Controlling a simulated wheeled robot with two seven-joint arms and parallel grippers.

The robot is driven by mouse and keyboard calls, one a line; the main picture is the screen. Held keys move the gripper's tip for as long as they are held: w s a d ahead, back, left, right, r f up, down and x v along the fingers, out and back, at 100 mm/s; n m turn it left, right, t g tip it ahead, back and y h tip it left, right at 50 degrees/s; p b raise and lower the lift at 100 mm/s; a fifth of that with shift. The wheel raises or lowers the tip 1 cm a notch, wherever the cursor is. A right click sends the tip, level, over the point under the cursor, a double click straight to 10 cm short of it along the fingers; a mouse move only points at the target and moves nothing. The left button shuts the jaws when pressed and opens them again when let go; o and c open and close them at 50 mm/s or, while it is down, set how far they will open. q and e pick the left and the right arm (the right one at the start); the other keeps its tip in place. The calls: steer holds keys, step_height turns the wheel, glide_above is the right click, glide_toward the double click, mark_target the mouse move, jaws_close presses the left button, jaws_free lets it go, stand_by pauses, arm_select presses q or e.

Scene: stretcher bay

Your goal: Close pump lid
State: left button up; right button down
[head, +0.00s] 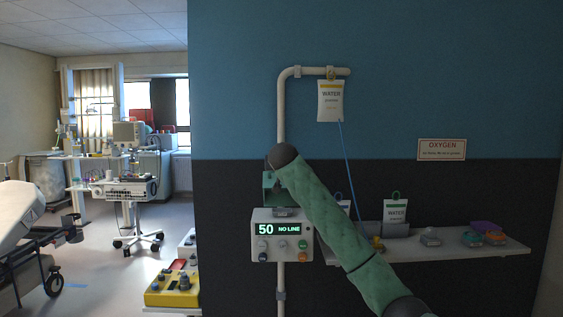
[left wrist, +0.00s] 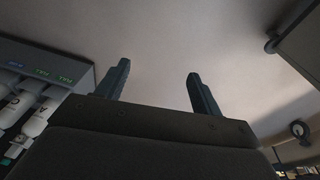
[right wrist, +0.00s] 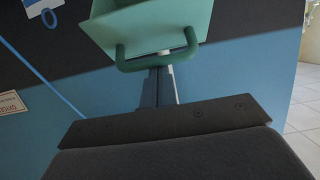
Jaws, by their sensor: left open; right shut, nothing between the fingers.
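The pump (head: 265,250) is a pale box on a white pole, its display reading "50 NO LINE". Its green lid (head: 268,190) stands raised above the box, partly hidden by my right arm. In the right wrist view the lid (right wrist: 155,28) fills the top, with a darker green handle bar (right wrist: 136,62) along its near edge. My right gripper (right wrist: 158,84) is shut and empty, its fingertips right at the handle bar; I cannot tell if they touch. The arm hides this gripper in the head view. My left gripper (left wrist: 156,80) is open and empty, away from the pump.
A wall shelf (head: 480,247) at right holds several small items. A yellow case (head: 172,291) is at lower left. Open floor lies to the left, with a stretcher (head: 25,225).

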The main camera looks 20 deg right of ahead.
arm_select(q)
steer(key=w+d+f+t+h+b, duration=0.3)
steer(key=d+f+b, duration=0.5)
steer(key=d, duration=0.1)
step_height(320, 180, down, 33)
steer(key=d+t+b, duration=0.1)
steer(key=t+b, duration=0.1)
steer(key=b, duration=0.9)
steer(key=shift+s+t+b, duration=0.35)
steer(key=shift+t, duration=0.05)
arm_select(e)
steer(key=s+a+f+t+h, duration=0.2)
steer(key=s+f+t, duration=0.6)
steer(key=f, duration=0.5)
steer(key=shift+s+a, duration=0.4)
steer(key=shift+s, duration=0.5)
arm_select(q)
steer(key=shift+f, duration=0.1)
arm_select(e)
steer(key=shift+f, duration=0.1)
